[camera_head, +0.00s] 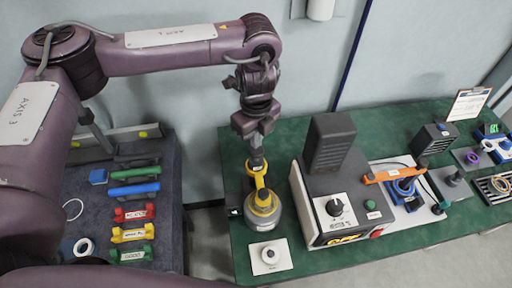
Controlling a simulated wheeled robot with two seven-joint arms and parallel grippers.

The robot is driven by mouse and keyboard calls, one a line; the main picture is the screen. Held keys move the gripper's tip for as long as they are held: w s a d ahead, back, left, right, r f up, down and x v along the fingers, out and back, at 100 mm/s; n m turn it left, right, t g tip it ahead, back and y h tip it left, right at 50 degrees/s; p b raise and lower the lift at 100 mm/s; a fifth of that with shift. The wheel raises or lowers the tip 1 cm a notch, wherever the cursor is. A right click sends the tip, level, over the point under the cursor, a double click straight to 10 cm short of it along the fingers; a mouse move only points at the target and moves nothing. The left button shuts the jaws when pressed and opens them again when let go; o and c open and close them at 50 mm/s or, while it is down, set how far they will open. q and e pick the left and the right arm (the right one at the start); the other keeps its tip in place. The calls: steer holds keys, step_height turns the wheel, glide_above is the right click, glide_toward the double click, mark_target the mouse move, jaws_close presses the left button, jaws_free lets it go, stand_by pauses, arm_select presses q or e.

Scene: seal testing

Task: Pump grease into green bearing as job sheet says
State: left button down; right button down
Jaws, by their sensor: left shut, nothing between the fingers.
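My left gripper (256,161) points straight down, shut and empty, at the top of a yellow and grey round-bodied thing (263,217), which may be the grease pump. Its fingertips are close to the yellow upper part; I cannot tell whether they touch. I cannot pick out a green bearing for sure. A blue ring-shaped part (403,188) sits on a white plate under an orange bar (393,174). My right gripper is out of view.
A grey machine with a dial and green button (369,205) stands right of the yellow thing. A white plate with a round knob (270,257) lies in front. The left dark cart (168,200) holds coloured blocks and rings. Small fixtures crowd the green bench's right end.

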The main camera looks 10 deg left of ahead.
arm_select(q)
steer(key=shift+f, duration=0.15)
steer(key=shift+f+b, duration=1.2)
steer(key=shift+f, duration=0.6)
steer(key=shift+r, duration=0.1)
steer(key=shift+r+p, duration=1.85)
steer(key=shift+p, duration=0.2)
step_height(320, 180, up, 6)
steer(key=p, duration=0.6)
